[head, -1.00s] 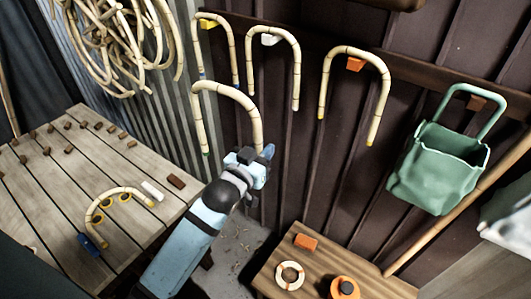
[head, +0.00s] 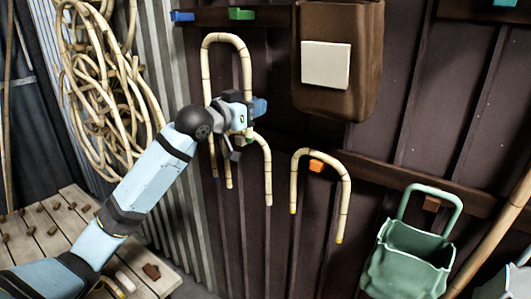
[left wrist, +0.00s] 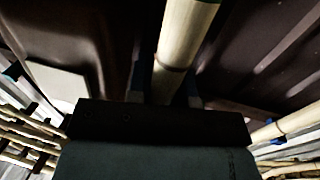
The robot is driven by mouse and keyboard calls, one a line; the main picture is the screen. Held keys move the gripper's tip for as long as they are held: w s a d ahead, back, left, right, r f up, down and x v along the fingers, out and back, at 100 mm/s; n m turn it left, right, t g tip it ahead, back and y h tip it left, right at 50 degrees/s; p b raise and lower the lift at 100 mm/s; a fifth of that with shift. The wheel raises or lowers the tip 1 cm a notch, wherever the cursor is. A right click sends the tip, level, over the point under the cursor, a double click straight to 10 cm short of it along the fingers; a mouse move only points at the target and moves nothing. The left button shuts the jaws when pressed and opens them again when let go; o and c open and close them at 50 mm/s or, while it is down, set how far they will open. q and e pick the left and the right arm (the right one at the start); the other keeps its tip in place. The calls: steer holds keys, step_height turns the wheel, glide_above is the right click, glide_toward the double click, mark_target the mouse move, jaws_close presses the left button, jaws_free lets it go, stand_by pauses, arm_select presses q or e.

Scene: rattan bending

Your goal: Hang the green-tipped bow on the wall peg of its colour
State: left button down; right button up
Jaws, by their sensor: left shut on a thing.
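The pale, jointed bow (head: 226,37) is held upright in my left gripper (head: 246,110), arch on top. My left gripper is shut on its right-hand leg; the same pale rod (left wrist: 178,55) runs between the fingers in the left wrist view. The green wall peg (head: 241,13) is just above the arch in the head view, and the arch is not on it. A bit of green shows just under the gripper. The lower part of the bow's left leg is hard to tell from other hanging bows behind my wrist. My right gripper is out of view.
A blue peg (head: 182,15) is left of the green one. A brown bag (head: 340,100) with a pale patch hangs close on the right. Below, a bow (head: 347,195) hangs on an orange peg (head: 317,166). A green basket (head: 408,255) hangs lower right; coiled rattan (head: 95,75) hangs left.

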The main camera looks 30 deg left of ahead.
arm_select(q)
steer(key=shift+w+a+r+p, duration=0.15)
steer(key=shift+w+a+r, duration=0.3)
steer(key=shift+r, duration=1)
steer(key=shift+w+a+r+p, duration=0.1)
steer(key=shift+w+a+r, duration=0.35)
steer(key=shift+r, duration=1.05)
steer(key=shift+w+a+r+p, duration=0.15)
steer(key=shift+w+a+r, duration=0.25)
steer(key=shift+r, duration=1.05)
steer(key=w+f+p, duration=0.1)
steer(key=w, duration=0.6)
steer(key=shift+w+d+f, duration=0.2)
steer(key=shift+w+d, duration=0.2)
steer(key=shift+d, duration=0.05)
steer(key=shift+f, duration=0.1)
steer(key=c, duration=0.9)
jaws_free()
steer(key=shift+c, duration=0.2)
steer(key=shift+s, duration=0.1)
